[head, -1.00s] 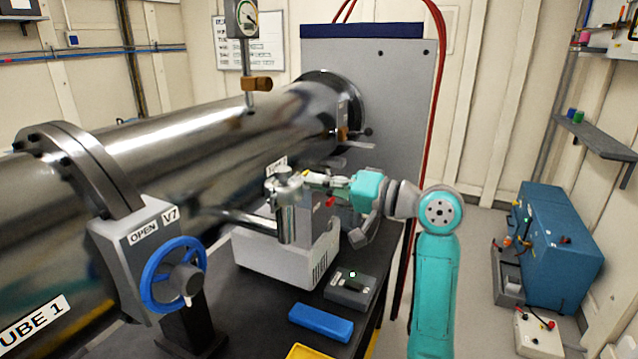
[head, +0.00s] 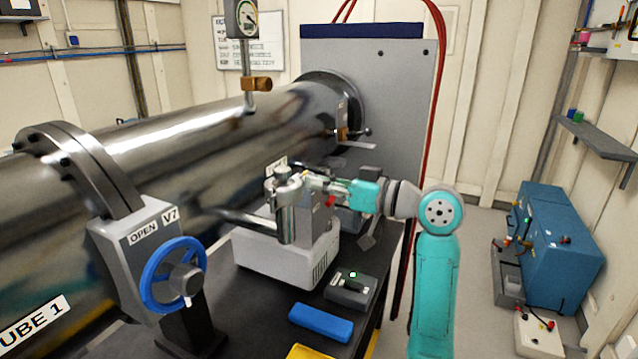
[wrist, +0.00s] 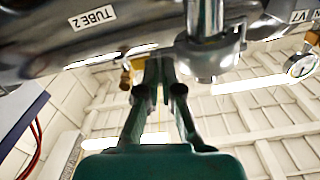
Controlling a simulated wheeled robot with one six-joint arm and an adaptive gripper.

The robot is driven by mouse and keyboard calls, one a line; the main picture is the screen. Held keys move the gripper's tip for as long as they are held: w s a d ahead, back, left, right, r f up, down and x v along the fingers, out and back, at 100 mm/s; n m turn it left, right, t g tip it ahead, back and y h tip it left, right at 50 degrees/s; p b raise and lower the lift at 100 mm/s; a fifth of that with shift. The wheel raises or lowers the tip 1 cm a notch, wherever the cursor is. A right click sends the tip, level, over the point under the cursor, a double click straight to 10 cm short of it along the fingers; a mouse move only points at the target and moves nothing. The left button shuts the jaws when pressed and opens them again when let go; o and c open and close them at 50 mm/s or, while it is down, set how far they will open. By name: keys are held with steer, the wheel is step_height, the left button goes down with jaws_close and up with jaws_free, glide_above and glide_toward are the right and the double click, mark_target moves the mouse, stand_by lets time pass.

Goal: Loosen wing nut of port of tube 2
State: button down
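The port of tube 2 has a metal clamp ring (head: 286,186) on an upright pipe stub beside the big tube (head: 215,125). In the wrist view the clamp (wrist: 207,60) is at the upper middle, with the label TUBE 2 (wrist: 92,17) to its left. I cannot make out the wing nut clearly. My gripper (head: 308,178) is just right of the clamp, pointing left at it. In the wrist view its two fingers (wrist: 159,66) converge to a narrow gap left of the clamp. Whether the tips touch anything is hidden.
A grey pump unit (head: 285,258) stands under the port on the black bench. A grey box with a green light (head: 350,289) and a blue block (head: 321,323) lie in front. A valve with a blue handwheel (head: 174,275) is at left. Red hoses (head: 425,180) hang behind my arm.

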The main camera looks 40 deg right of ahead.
steer(key=shift+n, duration=0.7)
steer(key=c, duration=1.6)
jaws_free()
steer(key=shift+w+a, duration=0.1)
steer(key=shift+c, duration=0.2)
steer(key=v, duration=1.2)
